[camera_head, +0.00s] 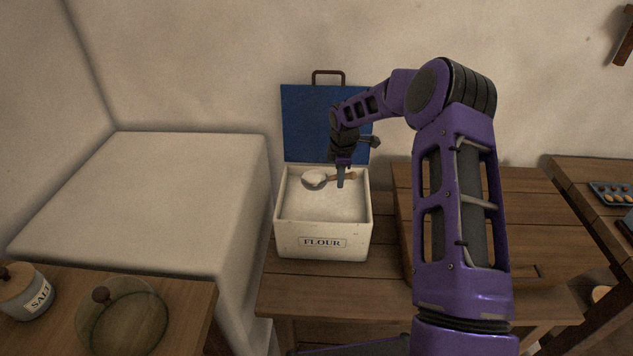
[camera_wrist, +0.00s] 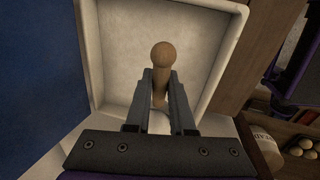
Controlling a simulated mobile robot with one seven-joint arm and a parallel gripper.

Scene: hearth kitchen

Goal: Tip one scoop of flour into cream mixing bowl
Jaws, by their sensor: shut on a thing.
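My gripper (camera_head: 341,182) is shut on the wooden handle of a scoop (camera_head: 314,178), inside the top of the open flour box (camera_head: 322,242). The scoop lies to the left of my fingers, about level with the box's rim, with white flour heaped in it. In the wrist view, the round handle end (camera_wrist: 161,52) shows between my fingers (camera_wrist: 160,85); the scoop's bowl is mostly hidden behind my gripper. Pale flour (camera_head: 320,206) fills the box below. I see no cream mixing bowl in either view.
The box's blue lid (camera_head: 305,120) stands open behind. A salt jar (camera_head: 26,290) and a knobbed glass cover (camera_head: 122,318) stand at lower left. The wrist view shows eggs (camera_wrist: 298,150) and a labelled cream container (camera_wrist: 266,148) at lower right.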

